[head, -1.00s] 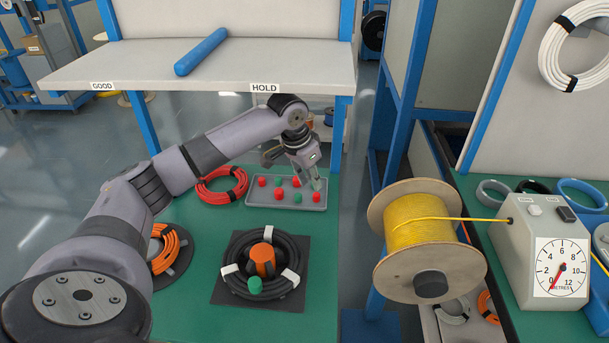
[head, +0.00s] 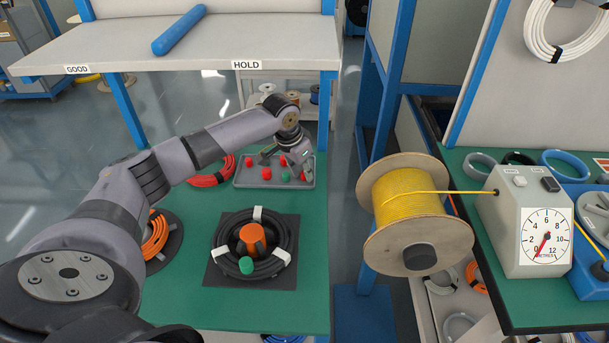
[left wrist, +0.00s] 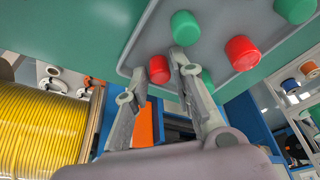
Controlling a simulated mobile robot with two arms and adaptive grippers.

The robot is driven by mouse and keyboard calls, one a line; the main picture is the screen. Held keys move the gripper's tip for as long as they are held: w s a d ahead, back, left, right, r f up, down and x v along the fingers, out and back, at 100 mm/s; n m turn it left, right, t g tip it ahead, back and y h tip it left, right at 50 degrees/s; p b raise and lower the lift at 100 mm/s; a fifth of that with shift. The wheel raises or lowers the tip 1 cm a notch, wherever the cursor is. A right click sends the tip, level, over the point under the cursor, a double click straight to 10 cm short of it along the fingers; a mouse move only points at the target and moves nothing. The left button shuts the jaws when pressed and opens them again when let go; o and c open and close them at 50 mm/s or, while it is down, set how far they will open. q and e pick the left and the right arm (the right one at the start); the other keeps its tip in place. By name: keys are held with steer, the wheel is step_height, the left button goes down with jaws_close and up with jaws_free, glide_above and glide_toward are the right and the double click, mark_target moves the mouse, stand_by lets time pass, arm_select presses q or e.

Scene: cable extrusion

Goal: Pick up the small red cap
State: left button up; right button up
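Several small red and green caps lie in a grey tray (head: 240,184) at the back of the green bench. In the head view a red cap (head: 304,176) sits near the tray's right end, just below my left gripper (head: 290,158). In the left wrist view my left gripper (left wrist: 161,66) has its fingers apart, and a red cap (left wrist: 159,69) shows between the fingertips. I cannot tell whether the fingers touch it. A green cap (left wrist: 207,80) is close beside the right finger, and a larger-looking red cap (left wrist: 242,53) lies further right. My right gripper is not in view.
A black cable coil (head: 220,259) with an orange core lies in front of the tray. A red coil (head: 212,177) is beside it. The HOLD shelf (head: 215,58) overhangs behind. A yellow cable spool (head: 407,210) stands to the right.

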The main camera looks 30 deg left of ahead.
arm_select(q)
steer(key=c, duration=0.3)
steer(key=shift+r, duration=0.1)
steer(key=shift+c, duration=0.2)
step_height(320, 180, up, 7)
steer(key=s+d, duration=0.9)
steer(key=s, duration=0.6)
steer(key=shift+s+d, duration=0.2)
